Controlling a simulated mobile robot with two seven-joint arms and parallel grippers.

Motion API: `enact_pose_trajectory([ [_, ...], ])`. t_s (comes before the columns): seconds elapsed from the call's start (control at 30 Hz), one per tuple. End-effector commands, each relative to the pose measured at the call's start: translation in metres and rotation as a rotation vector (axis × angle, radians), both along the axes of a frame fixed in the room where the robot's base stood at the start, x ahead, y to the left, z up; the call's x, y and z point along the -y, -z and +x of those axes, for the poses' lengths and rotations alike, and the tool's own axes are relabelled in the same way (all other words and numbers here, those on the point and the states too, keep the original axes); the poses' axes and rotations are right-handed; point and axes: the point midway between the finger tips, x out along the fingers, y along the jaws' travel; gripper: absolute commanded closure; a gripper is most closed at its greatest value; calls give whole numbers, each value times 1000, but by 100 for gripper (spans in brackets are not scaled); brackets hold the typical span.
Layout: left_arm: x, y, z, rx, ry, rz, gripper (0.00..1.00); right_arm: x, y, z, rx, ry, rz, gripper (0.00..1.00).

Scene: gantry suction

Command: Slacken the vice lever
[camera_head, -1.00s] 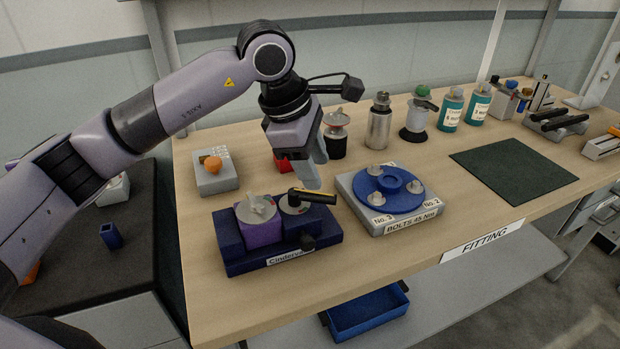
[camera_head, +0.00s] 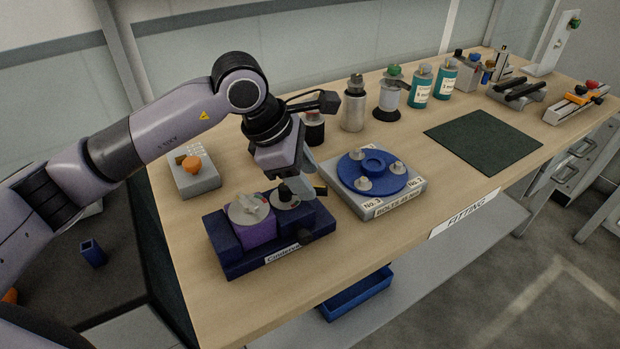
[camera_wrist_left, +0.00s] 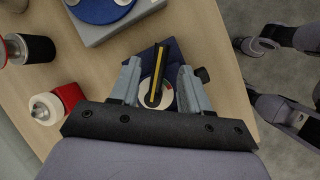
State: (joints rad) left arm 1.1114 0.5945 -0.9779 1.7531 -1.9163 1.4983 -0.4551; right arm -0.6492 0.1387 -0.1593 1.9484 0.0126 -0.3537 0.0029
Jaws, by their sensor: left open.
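The vice is a dark blue block (camera_head: 222,238) near the table's front left, with a purple block (camera_head: 260,233) in it and a label partly hidden on its front. Its lever (camera_head: 319,190) is a black bar with a yellow-orange stripe, on a round pale hub; in the left wrist view the lever (camera_wrist_left: 160,72) points away from the gripper. My left gripper (camera_head: 303,185) is over the lever, open. In the left wrist view its fingers (camera_wrist_left: 158,70) stand on either side of the lever with gaps; I cannot tell how deep they reach. My right gripper is not seen.
A grey fixture with a blue disc (camera_head: 399,186) stands close right of the vice. A grey box with an orange knob (camera_head: 191,163) is behind it. Bottles (camera_head: 421,86) line the back. A dark green mat (camera_head: 482,142) lies clear to the right.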

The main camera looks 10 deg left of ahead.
Motion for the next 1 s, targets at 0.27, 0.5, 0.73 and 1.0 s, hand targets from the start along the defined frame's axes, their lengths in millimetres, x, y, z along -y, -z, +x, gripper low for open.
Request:
enact_pose_trajectory([
  [0.27, 9, 24, 6, -1, 1, 0, 54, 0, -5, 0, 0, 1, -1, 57],
  [0.5, 10, 25, 7, 0, 1, 0, 54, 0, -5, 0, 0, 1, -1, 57],
  [0.73, 10, 25, 7, 0, 1, 1, 100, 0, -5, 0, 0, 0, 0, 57],
  [1.0, 16, 26, 9, 1, -10, 0, 100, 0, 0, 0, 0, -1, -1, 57],
])
